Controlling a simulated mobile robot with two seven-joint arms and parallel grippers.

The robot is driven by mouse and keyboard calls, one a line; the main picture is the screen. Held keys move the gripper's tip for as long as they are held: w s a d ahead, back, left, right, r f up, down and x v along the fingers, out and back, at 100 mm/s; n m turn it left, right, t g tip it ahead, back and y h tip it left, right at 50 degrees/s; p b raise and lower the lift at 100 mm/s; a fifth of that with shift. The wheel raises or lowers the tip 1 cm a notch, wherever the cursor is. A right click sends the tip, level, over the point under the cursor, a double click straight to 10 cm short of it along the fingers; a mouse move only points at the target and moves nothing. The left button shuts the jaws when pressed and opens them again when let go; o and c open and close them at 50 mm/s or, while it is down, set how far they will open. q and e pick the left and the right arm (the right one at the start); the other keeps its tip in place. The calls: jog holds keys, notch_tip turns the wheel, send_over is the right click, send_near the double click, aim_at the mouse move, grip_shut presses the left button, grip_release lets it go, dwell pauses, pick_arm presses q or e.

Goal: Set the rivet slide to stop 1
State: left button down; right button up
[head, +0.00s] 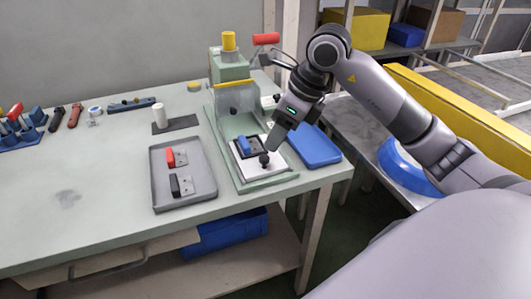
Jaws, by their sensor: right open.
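The green rivet press (231,68) stands at the back right of the bench, with a long base reaching toward the front edge. A white slide plate (262,172) lies at the front end of this base. It carries a blue-handled part (248,147) and a black knob (264,159). My right gripper (271,146) is open and points down over the plate, its tips close above the knob. I cannot tell whether they touch it. Stop marks are too small to make out. My left gripper is not in view.
A grey tray (157,194) with a red-handled part (171,158) and a black-handled part (179,185) sits left of the press base. A blue tray (314,147) lies to its right. Tools lie along the back left. The bench's front left is clear.

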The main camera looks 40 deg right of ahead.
aim_at(265, 157)
jog(key=x, duration=0.7)
jog(key=shift+s, duration=0.15)
grip_shut()
